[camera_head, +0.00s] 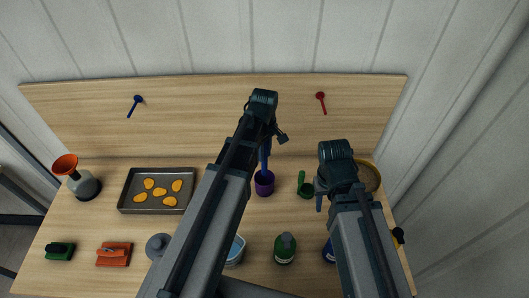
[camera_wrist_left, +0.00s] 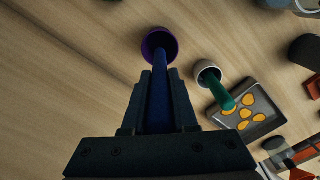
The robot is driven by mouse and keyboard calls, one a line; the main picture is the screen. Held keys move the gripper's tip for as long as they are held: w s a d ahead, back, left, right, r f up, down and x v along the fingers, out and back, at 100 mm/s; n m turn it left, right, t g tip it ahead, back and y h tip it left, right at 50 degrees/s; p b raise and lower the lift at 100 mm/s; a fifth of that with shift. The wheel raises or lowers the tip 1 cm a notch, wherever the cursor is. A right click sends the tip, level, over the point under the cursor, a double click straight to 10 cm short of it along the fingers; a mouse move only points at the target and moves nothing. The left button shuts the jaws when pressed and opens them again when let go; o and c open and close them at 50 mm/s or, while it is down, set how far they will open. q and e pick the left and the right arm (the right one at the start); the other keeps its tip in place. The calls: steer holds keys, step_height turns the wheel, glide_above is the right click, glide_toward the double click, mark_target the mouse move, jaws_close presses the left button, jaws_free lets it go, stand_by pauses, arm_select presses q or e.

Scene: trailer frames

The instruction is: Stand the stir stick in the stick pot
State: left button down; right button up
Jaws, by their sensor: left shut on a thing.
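My left gripper (camera_head: 268,138) is shut on a blue stir stick (camera_head: 265,153), which hangs below the fingers. The stick (camera_wrist_left: 159,95) also shows between the fingers in the left wrist view. A purple pot (camera_head: 264,187) stands on the table beneath it; its round rim shows in the left wrist view (camera_wrist_left: 148,40). The stick's far end overlaps the pot's opening in both views; I cannot tell how deep it is inside. My right gripper (camera_head: 338,192) is over the table's right part, apart from the pot; its jaw opening is unclear.
A tray of orange pieces (camera_head: 126,196) lies left. A white pot with a green stick (camera_wrist_left: 207,68) shows in the wrist view. Bottles (camera_head: 285,248) stand at the front. A wooden panel (camera_head: 220,110) stands behind.

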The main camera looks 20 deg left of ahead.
mark_target(265, 164)
arm_select(q)
steer(key=shift+f+b, duration=3.15)
steer(key=shift+f, duration=0.3)
steer(key=c, duration=0.6)
jaws_free()
steer(key=shift+r, duration=0.15)
step_height(265, 164, up, 14)
steer(key=p, duration=1.4)
steer(key=shift+f, duration=0.2)
steer(key=s+d+f+m+b, duration=0.3)
steer(key=s+f+m+b, duration=0.1)
steer(key=f+m+b, duration=0.1)
steer(key=s+d+f+m+b, duration=0.4)
steer(key=s+f+m+b, duration=0.1)
steer(key=s+d+f+m+y+b, duration=0.1)
steer(key=s+d+f+m+b, duration=0.2)
steer(key=s+f+m+b, duration=0.1)
steer(key=shift+s+d+f+m+b, duration=0.1)
steer(key=shift+s+f+m+b, duration=0.2)
steer(key=shift+m, duration=0.2)
steer(key=shift+s+d+f+m+b, duration=0.1)
steer(key=shift+s+m+b, duration=0.1)
steer(key=shift+s+m, duration=0.25)
